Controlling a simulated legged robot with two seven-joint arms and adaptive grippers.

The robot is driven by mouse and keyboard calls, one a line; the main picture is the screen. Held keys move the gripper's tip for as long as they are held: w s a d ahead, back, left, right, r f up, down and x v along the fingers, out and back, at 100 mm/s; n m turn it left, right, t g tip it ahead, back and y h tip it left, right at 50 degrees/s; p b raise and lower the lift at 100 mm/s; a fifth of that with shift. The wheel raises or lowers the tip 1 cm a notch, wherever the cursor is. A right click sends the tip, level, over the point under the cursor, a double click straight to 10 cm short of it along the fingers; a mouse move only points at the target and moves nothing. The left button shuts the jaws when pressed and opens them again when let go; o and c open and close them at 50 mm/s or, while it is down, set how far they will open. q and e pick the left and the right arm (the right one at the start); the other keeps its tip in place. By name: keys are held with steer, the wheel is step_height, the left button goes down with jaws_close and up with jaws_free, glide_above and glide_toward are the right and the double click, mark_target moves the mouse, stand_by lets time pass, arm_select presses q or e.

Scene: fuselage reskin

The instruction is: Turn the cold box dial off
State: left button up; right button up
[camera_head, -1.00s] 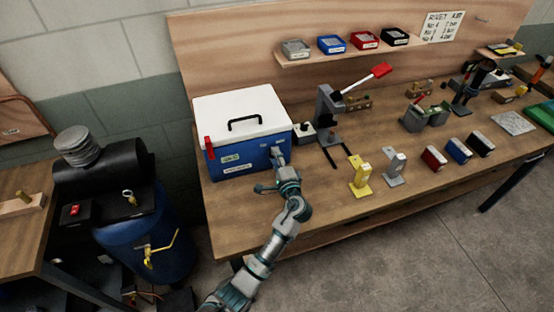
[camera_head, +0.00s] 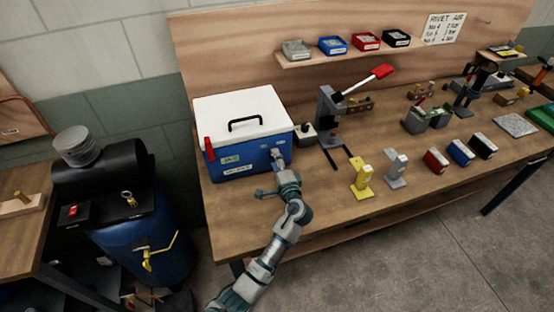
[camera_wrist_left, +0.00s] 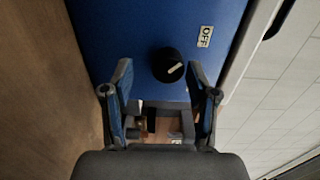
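The cold box (camera_head: 240,165) is a blue box with a white lid and a black handle, at the left end of the bench. Its lid is down. My left gripper (camera_head: 277,155) is at the right part of the box front. In the wrist view its fingers (camera_wrist_left: 160,80) are apart and empty, with the dial just beyond and between them. The gripper hides the dial in the head view. My right gripper is not in view.
A lever press with a red handle (camera_head: 382,71) stands right of the box. A yellow bracket (camera_head: 361,178) and a grey bracket (camera_head: 396,166) stand nearer the front edge. A blue tank (camera_head: 148,245) is on the floor at left. Bare bench lies before the box.

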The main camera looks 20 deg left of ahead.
arm_select(q)
steer(key=shift+r, duration=0.2)
steer(key=v, duration=1.2)
steer(key=shift+f, duration=0.15)
steer(key=shift+f, duration=0.1)
